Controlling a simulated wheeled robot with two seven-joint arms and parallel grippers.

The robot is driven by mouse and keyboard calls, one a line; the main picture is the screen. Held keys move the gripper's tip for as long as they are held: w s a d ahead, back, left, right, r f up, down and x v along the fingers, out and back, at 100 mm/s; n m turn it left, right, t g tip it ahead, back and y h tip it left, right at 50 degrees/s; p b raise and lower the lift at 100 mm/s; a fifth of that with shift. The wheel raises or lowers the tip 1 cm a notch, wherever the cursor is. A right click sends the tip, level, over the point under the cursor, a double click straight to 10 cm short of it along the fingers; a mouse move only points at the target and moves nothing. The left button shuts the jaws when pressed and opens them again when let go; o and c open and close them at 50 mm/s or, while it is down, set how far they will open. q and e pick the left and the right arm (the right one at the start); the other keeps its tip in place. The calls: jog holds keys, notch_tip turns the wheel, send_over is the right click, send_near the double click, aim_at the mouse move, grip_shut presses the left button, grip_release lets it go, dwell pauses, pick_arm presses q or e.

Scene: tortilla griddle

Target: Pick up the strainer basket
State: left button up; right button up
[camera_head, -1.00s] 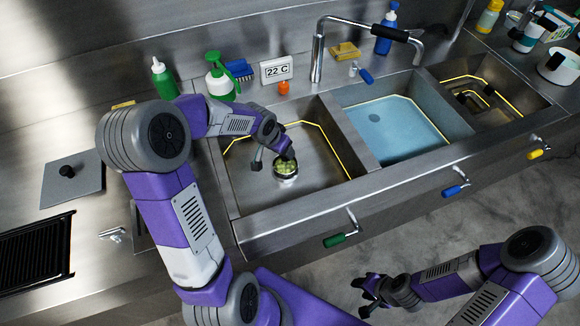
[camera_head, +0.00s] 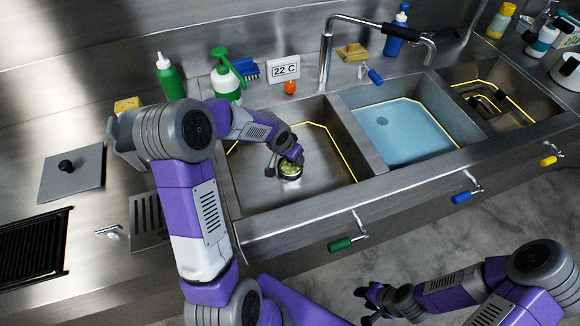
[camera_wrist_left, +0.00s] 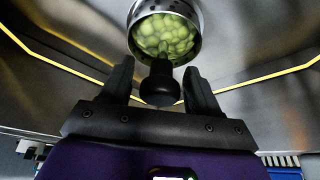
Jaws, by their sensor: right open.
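The strainer basket (camera_head: 290,170) is a small round metal basket filled with green pieces, low in the left sink basin. In the left wrist view the basket (camera_wrist_left: 165,35) is at the top, with its black knob-ended handle (camera_wrist_left: 160,84) pointing at my left gripper (camera_wrist_left: 160,85). The two fingers stand on either side of the knob, with a gap at each side, so the gripper is open. In the head view my left gripper (camera_head: 284,161) is at the basket and partly covers it. My right gripper (camera_head: 371,300) is open and empty, in front of the counter over the floor.
The left basin (camera_head: 325,192) has steel walls and a front rim. The middle basin (camera_head: 395,130) holds blue water; a third basin (camera_head: 490,100) is at the right. A faucet (camera_head: 325,60), green spray bottle (camera_head: 226,75) and temperature sign (camera_head: 283,69) stand behind.

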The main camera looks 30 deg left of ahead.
pick_arm(q)
grip_shut()
notch_tip(320, 180, up, 10)
jog(key=p, duration=0.4)
jog(key=shift+r, duration=0.2)
jog(key=shift+r+p, duration=0.9)
jog(key=shift+r, duration=0.45)
